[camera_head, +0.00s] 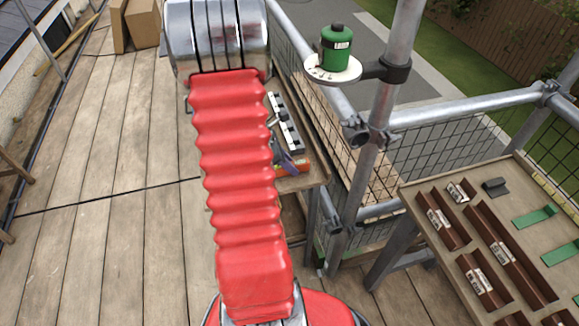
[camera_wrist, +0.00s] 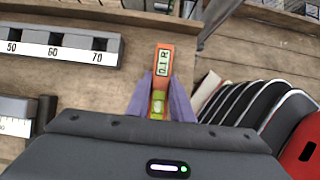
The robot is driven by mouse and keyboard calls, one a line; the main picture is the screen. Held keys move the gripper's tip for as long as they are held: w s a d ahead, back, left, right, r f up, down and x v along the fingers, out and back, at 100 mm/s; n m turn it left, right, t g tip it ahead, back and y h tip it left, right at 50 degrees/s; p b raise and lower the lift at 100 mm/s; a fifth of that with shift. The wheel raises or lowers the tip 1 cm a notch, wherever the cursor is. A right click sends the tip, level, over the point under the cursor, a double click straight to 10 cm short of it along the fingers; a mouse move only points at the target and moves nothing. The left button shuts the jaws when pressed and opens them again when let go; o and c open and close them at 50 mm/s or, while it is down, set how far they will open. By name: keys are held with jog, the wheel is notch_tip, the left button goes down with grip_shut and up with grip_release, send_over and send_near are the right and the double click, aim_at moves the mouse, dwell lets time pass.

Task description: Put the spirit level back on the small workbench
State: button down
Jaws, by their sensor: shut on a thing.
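The spirit level is orange, with a small display and a yellow-green vial. It shows in the wrist view (camera_wrist: 164,58) between the purple fingers of my gripper (camera_wrist: 162,92), which is shut on it. In the head view a bit of the orange level (camera_head: 303,166) shows beside my gripper (camera_head: 287,161), over the edge area of the small wooden workbench (camera_head: 299,184). The workbench top also fills much of the wrist view (camera_wrist: 95,82). My red arm hides part of the bench. I cannot tell whether the level touches the top.
A grey numbered rack (camera_wrist: 62,45) lies on the workbench, left of the level in the wrist view. A green canister (camera_head: 336,47) stands on a round white holder clamped to a scaffold pole (camera_head: 385,90). A table with brown holders (camera_head: 487,235) stands right. Deck boards at left are mostly clear.

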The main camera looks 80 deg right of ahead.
jog(key=shift+f, duration=0.25)
jog(key=c, duration=1.6)
grip_release()
jog(key=shift+o, duration=0.2)
jog(key=v, duration=1.2)
